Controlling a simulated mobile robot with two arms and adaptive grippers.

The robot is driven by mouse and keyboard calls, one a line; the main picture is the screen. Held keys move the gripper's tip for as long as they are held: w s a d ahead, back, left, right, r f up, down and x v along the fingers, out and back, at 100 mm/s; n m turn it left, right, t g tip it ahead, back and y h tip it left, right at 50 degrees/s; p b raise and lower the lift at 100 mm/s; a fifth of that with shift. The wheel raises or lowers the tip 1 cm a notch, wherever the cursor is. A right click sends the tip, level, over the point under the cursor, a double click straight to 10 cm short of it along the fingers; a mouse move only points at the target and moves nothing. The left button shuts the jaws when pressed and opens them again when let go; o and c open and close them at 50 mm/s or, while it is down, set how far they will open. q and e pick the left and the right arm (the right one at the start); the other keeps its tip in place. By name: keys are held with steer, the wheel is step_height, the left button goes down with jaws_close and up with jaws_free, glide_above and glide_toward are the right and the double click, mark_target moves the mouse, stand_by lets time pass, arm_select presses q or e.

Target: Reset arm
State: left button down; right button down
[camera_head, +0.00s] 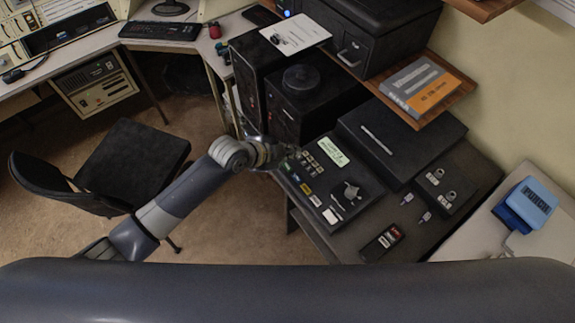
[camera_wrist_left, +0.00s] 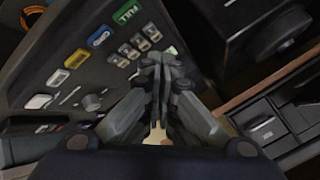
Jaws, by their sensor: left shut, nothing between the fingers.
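My left arm reaches in from the left in the head view. My left gripper (camera_head: 286,154) is at the upper left edge of the dark console panel (camera_head: 352,212). In the left wrist view the left gripper (camera_wrist_left: 158,65) has its fingers together with nothing between them, over the panel's edge beside a group of small light keys (camera_wrist_left: 140,42). The panel also carries a row of coloured labels, among them a green one (camera_wrist_left: 126,13) and a yellow one (camera_wrist_left: 75,59), and a round knob (camera_wrist_left: 93,101). Whether the fingertips touch the panel cannot be told. My right gripper is not seen.
Black cabinets (camera_head: 305,95) stand right behind the gripper. A shelf holds an orange and grey binder (camera_head: 420,88). A black handheld device (camera_head: 382,242) and a blue box (camera_head: 527,204) lie to the right. A dark chair (camera_head: 130,165) stands left of the arm, with open floor around it.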

arm_select(q)
steer(key=shift+s, duration=0.1)
stand_by(0.3)
steer(key=s+a+r+n+g+y, duration=0.1)
steer(key=s+a+r+n+y, duration=0.15)
steer(key=s+a+n, duration=0.75)
steer(key=s+a+r+n+g+y, duration=0.15)
steer(key=s+a+n+y, duration=0.4)
steer(key=s+a, duration=0.8)
steer(key=s+d+f+g+h+b, duration=0.1)
steer(key=s+f+b, duration=0.15)
steer(key=f, duration=1.25)
steer(key=s+d+f+b, duration=0.1)
steer(key=d+f+b, duration=0.15)
steer(key=f, duration=1.35)
steer(key=s+a+f+g+b, duration=0.1)
steer(key=s+a+f+b, duration=0.1)
steer(key=s+f, duration=0.6)
steer(key=s+a+f+b, duration=0.2)
steer(key=s+f, duration=0.7)
steer(key=f, duration=0.5)
steer(key=shift+f+n+g+b, duration=0.15)
steer(key=shift+n+g+b, duration=0.2)
steer(key=shift+b, duration=0.35)
steer(key=shift+s, duration=0.1)
